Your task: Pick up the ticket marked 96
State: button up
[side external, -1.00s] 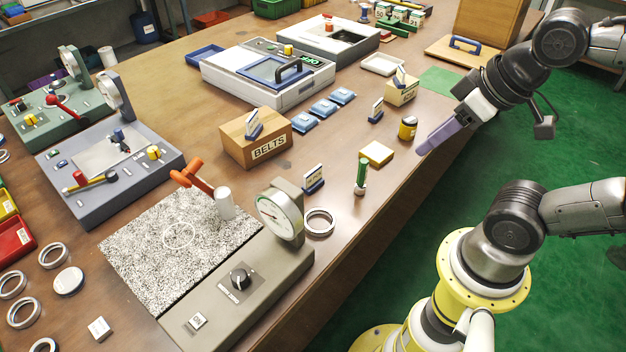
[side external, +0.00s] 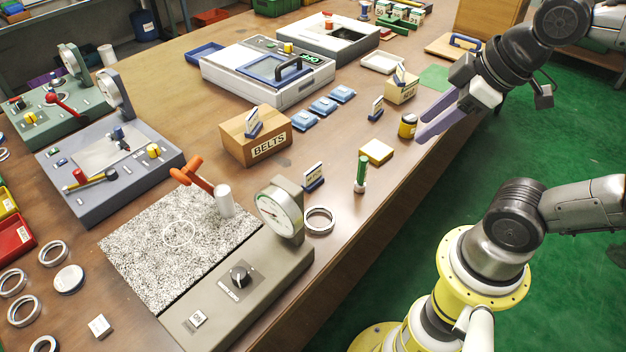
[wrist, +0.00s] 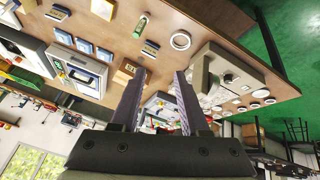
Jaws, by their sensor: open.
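Several small tickets in blue holders stand on the bench. One ticket (side external: 313,177) stands near the dial gauge; it also appears in the wrist view (wrist: 150,47). Another ticket (side external: 253,123) is on the BELTS box, a third (side external: 376,109) stands beside the blue pads, and one more (side external: 400,75) is on the small cardboard box. Their markings are too small to read, so I cannot tell which is 96. My gripper (side external: 421,127) is open and empty above the right edge of the bench, near the yellow jar. Its two spread fingers show in the wrist view (wrist: 159,72).
The yellow jar (side external: 408,126), yellow block (side external: 376,152), green-topped tube (side external: 361,174) and metal ring (side external: 320,221) lie along the near edge. The BELTS box (side external: 257,140) and dial gauge (side external: 280,212) stand taller. Bare wood lies between the yellow block and BELTS box.

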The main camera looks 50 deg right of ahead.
jog(key=w+r+n+g, duration=0.1)
jog(key=w+r+n, duration=0.2)
jog(key=w+n, duration=0.5)
jog(key=n+g, duration=0.4)
jog(key=n, duration=0.1)
send_over(312, 169)
notch_tip(312, 169, down, 12)
jog(key=shift+g, duration=0.5)
jog(key=f, duration=1.1)
jog(key=shift+s+d+f, duration=0.1)
jog(key=shift+d+f, duration=0.1)
jog(key=shift+f, duration=0.05)
jog(key=shift+a+f, duration=0.15)
jog(key=shift+f, duration=2.7)
jog(key=shift+c, duration=0.2)
grip_shut()
